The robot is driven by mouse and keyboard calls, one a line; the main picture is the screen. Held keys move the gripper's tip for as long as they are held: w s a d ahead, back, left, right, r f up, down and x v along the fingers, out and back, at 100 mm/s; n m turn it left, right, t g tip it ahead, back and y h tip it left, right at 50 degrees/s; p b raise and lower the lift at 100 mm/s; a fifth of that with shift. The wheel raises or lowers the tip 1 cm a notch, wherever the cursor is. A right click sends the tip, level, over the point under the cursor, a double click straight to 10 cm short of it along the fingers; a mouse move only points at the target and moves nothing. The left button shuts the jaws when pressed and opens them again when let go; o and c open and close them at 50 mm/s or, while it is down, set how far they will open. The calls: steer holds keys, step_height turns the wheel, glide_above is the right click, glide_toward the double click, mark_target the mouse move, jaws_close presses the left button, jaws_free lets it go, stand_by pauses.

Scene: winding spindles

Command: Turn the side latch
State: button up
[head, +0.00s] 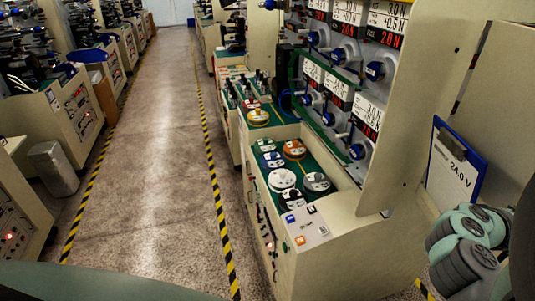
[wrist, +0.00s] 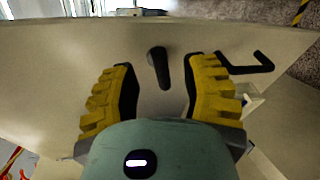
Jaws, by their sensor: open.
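A black elongated latch handle (wrist: 158,68) sits on the cream side panel (wrist: 50,65) of a machine in the wrist view. It points nearly up and down in the picture, leaning slightly. My gripper (wrist: 160,82) is open, with its yellow ribbed fingers to the left and right of the handle. A gap shows on both sides, and neither finger appears to touch it. The handle does not show in the head view, where only part of my arm is visible at the right edge.
A black bent hook (wrist: 248,62) sticks out from the panel close to the right finger. In the head view, the winding machine (head: 340,255) carries several round spools and a blue clipboard (head: 454,165) reading 24.0 V. The aisle floor (head: 150,140) at left is clear.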

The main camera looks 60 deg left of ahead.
steer(key=shift+x, duration=1.7)
steer(key=shift+a, duration=0.15)
steer(key=shift+o, duration=0.4)
jaws_close()
